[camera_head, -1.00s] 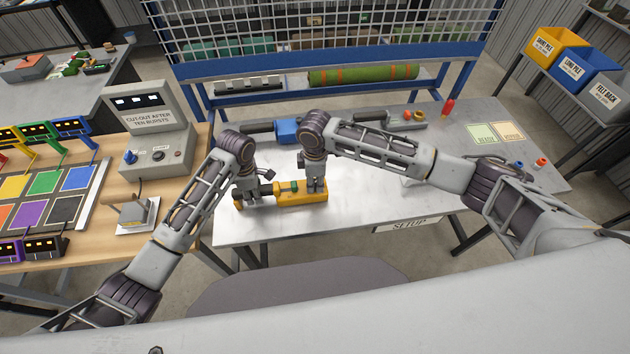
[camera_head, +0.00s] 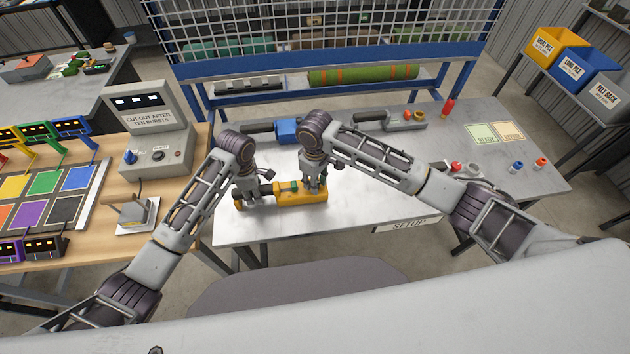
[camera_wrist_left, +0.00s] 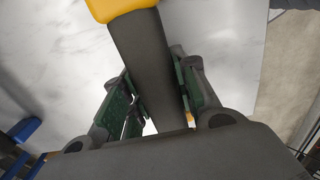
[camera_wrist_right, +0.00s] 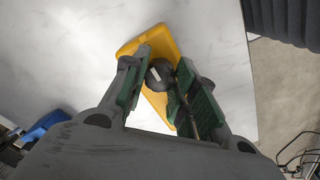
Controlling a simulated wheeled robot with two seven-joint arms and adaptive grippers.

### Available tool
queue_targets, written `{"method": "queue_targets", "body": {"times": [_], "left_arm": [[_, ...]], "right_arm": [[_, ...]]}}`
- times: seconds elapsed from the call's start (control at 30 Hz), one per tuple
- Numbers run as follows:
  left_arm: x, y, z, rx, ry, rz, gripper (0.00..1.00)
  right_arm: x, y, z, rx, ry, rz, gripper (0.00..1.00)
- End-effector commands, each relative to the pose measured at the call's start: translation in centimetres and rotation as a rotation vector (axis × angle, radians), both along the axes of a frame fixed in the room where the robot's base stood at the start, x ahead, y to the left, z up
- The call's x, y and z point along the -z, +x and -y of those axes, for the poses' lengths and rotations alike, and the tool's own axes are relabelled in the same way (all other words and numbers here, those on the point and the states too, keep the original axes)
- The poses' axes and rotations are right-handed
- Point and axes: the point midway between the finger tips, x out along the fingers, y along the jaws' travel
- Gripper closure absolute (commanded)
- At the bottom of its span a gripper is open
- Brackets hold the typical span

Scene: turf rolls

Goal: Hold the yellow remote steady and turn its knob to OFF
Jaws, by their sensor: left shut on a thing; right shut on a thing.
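The yellow remote (camera_head: 305,197) lies on the metal table, with a dark handle toward its left end. In the left wrist view my left gripper (camera_wrist_left: 158,105) is shut on the remote's dark handle (camera_wrist_left: 145,62), and the yellow body (camera_wrist_left: 115,6) shows at the top. In the head view the left gripper (camera_head: 252,196) is at the remote's left end. My right gripper (camera_head: 313,184) is over the yellow body. In the right wrist view the right gripper (camera_wrist_right: 155,90) is shut on the dark round knob (camera_wrist_right: 158,72), which has a pale mark. The OFF lettering cannot be read.
Behind the remote lie a blue-ended tool (camera_head: 287,130) and a grey tool with red and yellow parts (camera_head: 405,122). Small red and blue pieces and two cards (camera_head: 483,134) are at the right. A grey cut-out box (camera_head: 150,130) stands on the left wooden bench. The table's front is clear.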

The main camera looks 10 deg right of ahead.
Motion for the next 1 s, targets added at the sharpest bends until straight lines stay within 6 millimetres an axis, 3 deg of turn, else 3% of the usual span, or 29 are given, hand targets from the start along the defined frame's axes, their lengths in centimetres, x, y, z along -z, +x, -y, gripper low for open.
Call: {"method": "queue_targets", "body": {"times": [0.4, 0.43, 0.57, 1.0], "left_arm": [[0.34, -0.28, -0.04, 0.001, 0.003, -0.008, 1.00], [0.34, -0.28, -0.04, 0.001, 0.003, -0.008, 1.00], [0.34, -0.28, -0.04, 0.001, 0.003, -0.008, 1.00], [0.33, -0.25, -0.05, 0.001, 0.003, -0.007, 1.00]], "right_arm": [[-0.06, 0.13, 0.01, 0.011, 0.001, 0.004, 0.96], [-0.06, 0.13, 0.01, 0.011, 0.001, 0.004, 0.68], [-0.05, 0.10, 0.01, 0.010, 0.001, 0.002, 0.51], [-0.22, 0.03, 0.01, 0.009, 0.001, 0.001, 0.49]]}}
